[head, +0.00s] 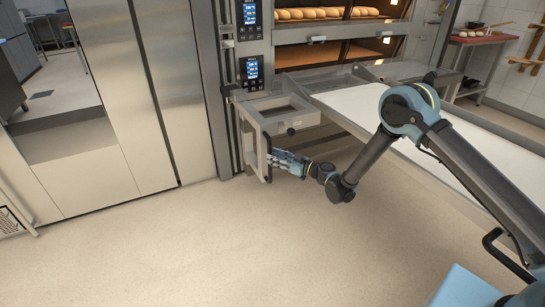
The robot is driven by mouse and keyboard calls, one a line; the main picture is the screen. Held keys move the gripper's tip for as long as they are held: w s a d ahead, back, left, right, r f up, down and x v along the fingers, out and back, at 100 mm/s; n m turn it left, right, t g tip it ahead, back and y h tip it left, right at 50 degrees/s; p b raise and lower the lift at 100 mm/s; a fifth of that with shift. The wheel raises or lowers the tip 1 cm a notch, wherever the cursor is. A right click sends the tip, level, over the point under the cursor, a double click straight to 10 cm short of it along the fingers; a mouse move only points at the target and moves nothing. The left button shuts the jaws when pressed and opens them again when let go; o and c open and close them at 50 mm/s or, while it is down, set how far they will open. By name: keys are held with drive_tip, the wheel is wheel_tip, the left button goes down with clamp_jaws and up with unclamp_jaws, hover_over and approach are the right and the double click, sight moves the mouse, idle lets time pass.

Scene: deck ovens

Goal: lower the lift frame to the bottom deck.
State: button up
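The grey lift frame (253,121) stands against the upright rail left of the deck oven (345,32), just below the two lit openings. The long white loading surface (345,101) stretches from the oven toward the front right. A dark upright handle (268,173) is on the near side of the lift frame. My gripper (275,158) is at this handle, with its fingers pointing left at the bar. It is too small in view to tell whether the fingers are closed around it. Which deck the frame is level with is not clear.
Bread loaves (322,13) lie in the upper lit deck. Two control panels (252,70) are beside the oven openings. Steel doors (120,100) stand at left, and a red-topped table (482,38) at back right. The beige floor (200,245) in front is clear.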

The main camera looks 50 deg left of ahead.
drive_tip(key=v, duration=0.9)
drive_tip(key=shift+w, duration=0.15)
